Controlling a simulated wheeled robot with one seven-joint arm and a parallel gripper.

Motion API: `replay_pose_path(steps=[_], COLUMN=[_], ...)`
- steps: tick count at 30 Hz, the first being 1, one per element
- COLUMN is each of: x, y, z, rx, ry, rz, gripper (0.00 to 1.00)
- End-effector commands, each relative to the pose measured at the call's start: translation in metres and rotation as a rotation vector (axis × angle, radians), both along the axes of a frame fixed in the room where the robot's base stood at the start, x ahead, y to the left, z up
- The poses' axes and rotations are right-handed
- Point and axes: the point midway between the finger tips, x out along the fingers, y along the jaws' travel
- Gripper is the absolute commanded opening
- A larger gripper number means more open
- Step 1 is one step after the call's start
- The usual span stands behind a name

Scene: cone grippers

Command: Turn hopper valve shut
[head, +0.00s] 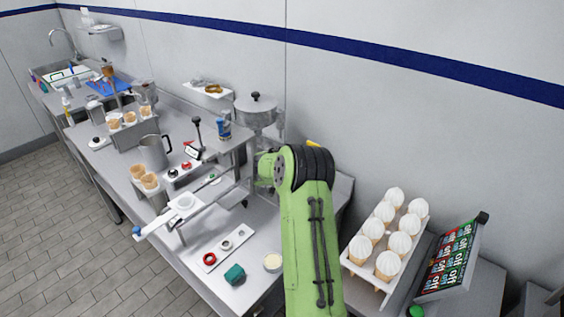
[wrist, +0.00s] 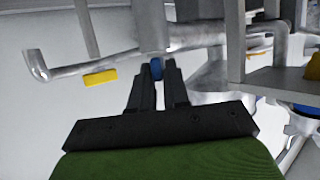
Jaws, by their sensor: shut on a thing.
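The steel hopper (head: 256,118) with a black-knobbed lid stands against the wall behind the counter in the head view. My arm hides part of the area to its lower right. In the wrist view, a small blue piece (wrist: 156,67), apparently the valve's handle, sits at the metal pipework (wrist: 110,62). My gripper (wrist: 158,80) is shut on this blue piece, with one black finger on each side. My gripper is hidden behind my arm in the head view. How far the valve is turned cannot be told.
A yellow tag (wrist: 100,78) hangs by the pipe. A metal shelf edge (wrist: 270,88) lies close on the right.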

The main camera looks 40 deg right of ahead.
Motion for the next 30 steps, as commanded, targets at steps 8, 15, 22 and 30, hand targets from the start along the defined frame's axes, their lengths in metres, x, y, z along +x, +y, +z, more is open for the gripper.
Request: replay_pose_path(steps=[8, 15, 22, 30], x=[0.0074, 0.0086, 0.0089, 0.0087], y=[0.0046, 0.0046, 0.0040, 0.0033], z=[-0.0028, -0.0002, -0.0002, -0.0013], rx=[-0.001, 0.002, 0.003, 0.004], ry=[-0.008, -0.006, -0.003, -0.001], rz=[-0.255, -0.433, -0.528, -0.585], gripper=[0.00, 0.00, 0.00, 0.00])
